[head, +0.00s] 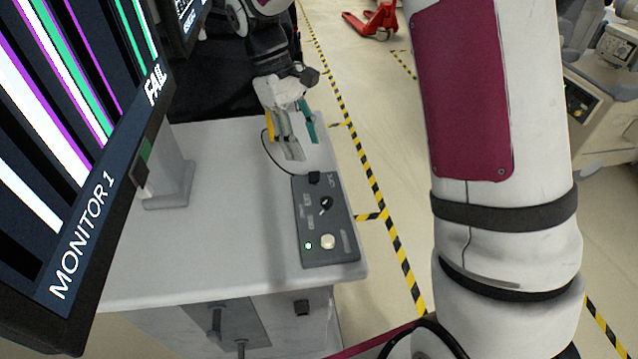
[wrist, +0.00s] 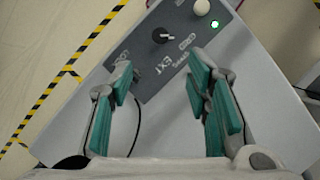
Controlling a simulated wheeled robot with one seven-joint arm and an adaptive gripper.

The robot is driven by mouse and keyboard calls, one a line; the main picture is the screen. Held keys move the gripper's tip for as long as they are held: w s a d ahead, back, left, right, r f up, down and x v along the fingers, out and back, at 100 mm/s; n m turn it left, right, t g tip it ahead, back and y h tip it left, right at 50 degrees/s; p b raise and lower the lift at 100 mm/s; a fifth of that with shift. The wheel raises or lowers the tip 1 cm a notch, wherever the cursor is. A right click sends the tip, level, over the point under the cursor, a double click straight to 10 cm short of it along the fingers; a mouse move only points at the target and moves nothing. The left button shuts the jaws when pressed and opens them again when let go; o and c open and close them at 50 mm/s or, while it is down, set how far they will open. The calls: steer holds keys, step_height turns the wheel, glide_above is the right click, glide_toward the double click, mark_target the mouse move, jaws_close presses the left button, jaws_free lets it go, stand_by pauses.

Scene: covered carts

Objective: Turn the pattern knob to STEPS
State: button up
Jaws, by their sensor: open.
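The pattern knob (head: 325,203) is a small black knob with a white mark on the dark grey control box (head: 342,245), which lies on the cart top. In the head view its white mark points to the lower left. The knob also shows in the wrist view (wrist: 162,36), its white mark toward the right. I read EXT beside it; the STEPS label is too small to make out surely. My gripper (head: 297,140) is open and empty, with teal pads, beyond the box's cable end. In the wrist view its fingertips (wrist: 158,75) are apart, short of the knob.
A cream button (head: 328,241) and a lit green lamp (head: 308,245) sit on the box. A black cable (head: 270,160) leaves its far end. Monitor 1 (head: 95,190) stands at left, showing coloured vertical bars and FAIL.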

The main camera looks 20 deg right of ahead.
mark_target(326, 200)
steer(key=p+x, duration=0.2)
steer(key=x, duration=1.1)
steer(key=shift+s+f+p, duration=0.1)
steer(key=shift+f+p, duration=0.05)
steer(key=shift+p, duration=0.25)
jaws_close()
